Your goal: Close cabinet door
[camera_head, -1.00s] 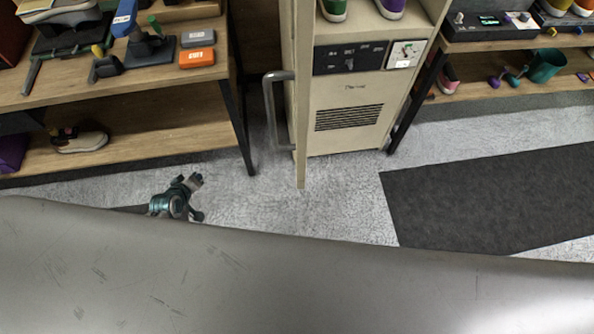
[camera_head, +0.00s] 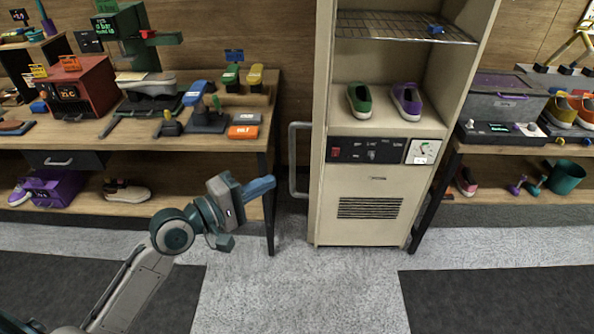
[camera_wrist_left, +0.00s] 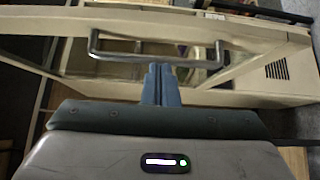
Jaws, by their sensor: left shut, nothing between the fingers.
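The beige cabinet (camera_head: 371,205) stands in the middle of the head view, its shelves exposed. Its door (camera_head: 319,130) is open and seen nearly edge-on at the cabinet's left side, with a metal bar handle (camera_head: 295,160) on its left face. The handle also shows in the left wrist view (camera_wrist_left: 155,56), across the door's framed panel. My left gripper (camera_head: 268,186) is shut and empty, its blue fingers pointing toward the handle from the left. In the left wrist view the fingertips (camera_wrist_left: 160,70) appear just below the handle bar; contact cannot be told. My right gripper is not in view.
A green shoe (camera_head: 359,100) and a purple shoe (camera_head: 406,101) sit on the cabinet shelf, under a wire rack (camera_head: 400,30). A cluttered wooden table (camera_head: 235,143) stands left, close to my left gripper. Another bench (camera_head: 500,148) stands right. The floor in front (camera_head: 310,290) is clear.

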